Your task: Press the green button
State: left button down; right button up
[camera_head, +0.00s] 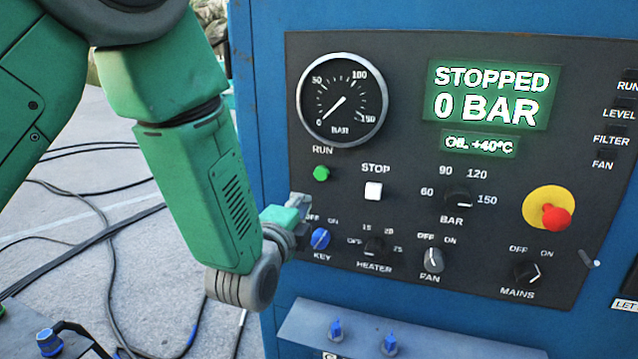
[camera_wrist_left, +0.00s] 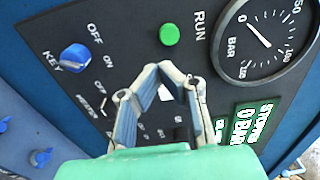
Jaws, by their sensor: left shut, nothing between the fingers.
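The green button (camera_head: 321,174) sits under the RUN label on the dark control panel. It also shows in the left wrist view (camera_wrist_left: 169,34), just past the fingertips. My left gripper (camera_head: 300,205) is in front of the panel's left edge, below and left of the button and beside the blue KEY knob (camera_head: 320,238). In the left wrist view the gripper (camera_wrist_left: 163,68) has its fingertips together with nothing between them, apart from the button in the picture. My right gripper is in neither view.
The panel (camera_head: 400,180) holds a pressure gauge (camera_head: 342,100), a white STOP button (camera_head: 373,191), several knobs and a red emergency button (camera_head: 555,217) on yellow. The display (camera_head: 492,95) reads STOPPED, 0 BAR. A ledge (camera_head: 400,335) with blue fittings juts out below. Black cables lie on the floor at left.

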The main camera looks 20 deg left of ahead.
aim_at(321, 173)
pick_arm(q)
jog(key=w+p, duration=0.1)
jog(key=w, duration=0.8)
jog(key=shift+w+d, duration=0.1)
